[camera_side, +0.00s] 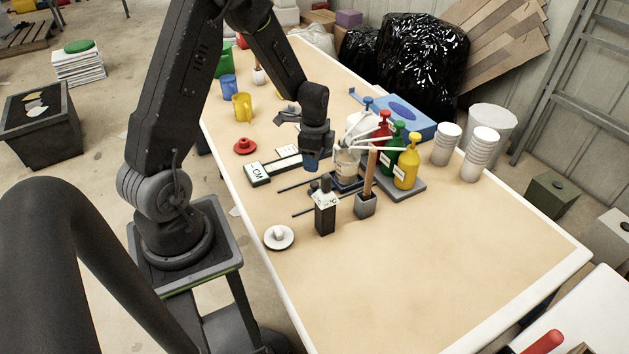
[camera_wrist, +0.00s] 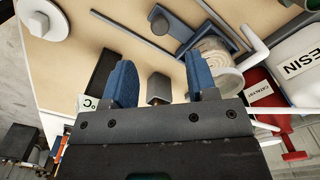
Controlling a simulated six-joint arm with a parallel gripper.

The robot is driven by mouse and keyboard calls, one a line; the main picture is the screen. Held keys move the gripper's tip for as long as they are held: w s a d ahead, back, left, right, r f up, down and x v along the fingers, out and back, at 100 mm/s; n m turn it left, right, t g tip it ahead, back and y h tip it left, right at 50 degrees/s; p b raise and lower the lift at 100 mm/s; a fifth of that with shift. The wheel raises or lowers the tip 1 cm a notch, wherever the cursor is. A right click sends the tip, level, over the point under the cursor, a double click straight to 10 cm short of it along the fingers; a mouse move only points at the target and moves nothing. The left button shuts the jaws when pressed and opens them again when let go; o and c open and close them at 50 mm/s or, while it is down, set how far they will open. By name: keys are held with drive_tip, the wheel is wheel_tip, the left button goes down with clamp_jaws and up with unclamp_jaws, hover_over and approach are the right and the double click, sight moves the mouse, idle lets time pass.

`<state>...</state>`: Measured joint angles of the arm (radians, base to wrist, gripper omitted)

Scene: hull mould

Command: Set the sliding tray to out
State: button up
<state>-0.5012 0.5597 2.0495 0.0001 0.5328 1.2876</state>
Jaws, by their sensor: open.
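The sliding tray (camera_side: 346,186) is a small blue tray on dark rails (camera_side: 303,185), with a beige cup (camera_side: 347,165) standing on it. In the wrist view the tray (camera_wrist: 183,32) and cup (camera_wrist: 215,58) lie at upper right, and a dark round knob (camera_wrist: 159,22) sits at the tray's near end. My gripper (camera_side: 312,165) is above the tray area, its blue fingers apart. In the wrist view the gripper (camera_wrist: 160,70) shows the knob beyond the gap between its fingertips, not visibly gripped. The gripper partly hides the tray's far side in the side view.
A black box marked °C (camera_side: 325,213) and a grey holder with a wooden handle (camera_side: 365,206) stand close in front. Pump bottles (camera_side: 406,170) stand right of the tray. A white dish (camera_side: 279,237) lies at front left. The front right table is clear.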

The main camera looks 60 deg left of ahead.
sight(314, 183)
wheel_tip(314, 183, down, 8)
drive_tip(key=shift+f, duration=0.2)
clamp_jaws()
idle(0.6)
